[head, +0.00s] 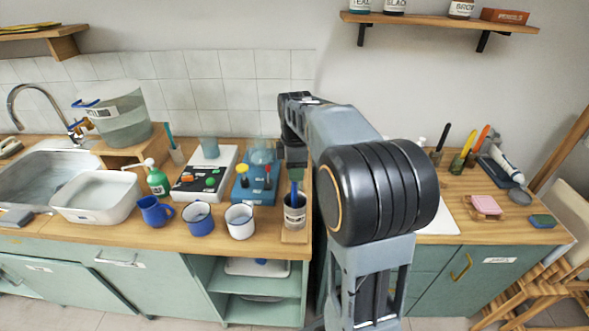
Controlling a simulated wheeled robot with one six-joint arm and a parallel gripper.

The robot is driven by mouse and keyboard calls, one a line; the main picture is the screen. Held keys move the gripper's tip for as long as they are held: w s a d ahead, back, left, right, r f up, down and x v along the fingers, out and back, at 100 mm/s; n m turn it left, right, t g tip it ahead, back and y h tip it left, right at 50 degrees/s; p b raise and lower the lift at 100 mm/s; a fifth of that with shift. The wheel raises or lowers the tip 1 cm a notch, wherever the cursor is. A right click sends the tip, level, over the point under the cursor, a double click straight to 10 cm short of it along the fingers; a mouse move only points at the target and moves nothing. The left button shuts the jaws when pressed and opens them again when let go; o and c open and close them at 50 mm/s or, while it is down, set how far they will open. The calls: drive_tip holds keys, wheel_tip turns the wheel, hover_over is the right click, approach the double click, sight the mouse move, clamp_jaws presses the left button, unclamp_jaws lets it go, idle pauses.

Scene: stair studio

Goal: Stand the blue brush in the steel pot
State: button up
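The steel pot (295,217) is a small grey cylinder with a pale label, standing near the counter's front right edge. The blue brush (294,194) is upright at the pot's mouth, its lower end hidden by the pot wall. I cannot tell whether it rests on the bottom. My gripper (296,168) is directly above the pot, around the top of the brush. Its fingers are dark and small here, so I cannot tell whether they are closed on the brush.
A blue mug (153,211), a blue-and-white mug (198,219) and a white mug (240,222) stand left of the pot. A blue tray (262,190) with bottles is just behind. My arm hides the gap before the right counter (530,225).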

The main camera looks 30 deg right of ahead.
drive_tip(key=shift+o, duration=1)
wheel_tip(320, 180, up, 14)
drive_tip(key=shift+p, duration=0.3)
drive_tip(key=shift+f, duration=0.1)
idle(0.3)
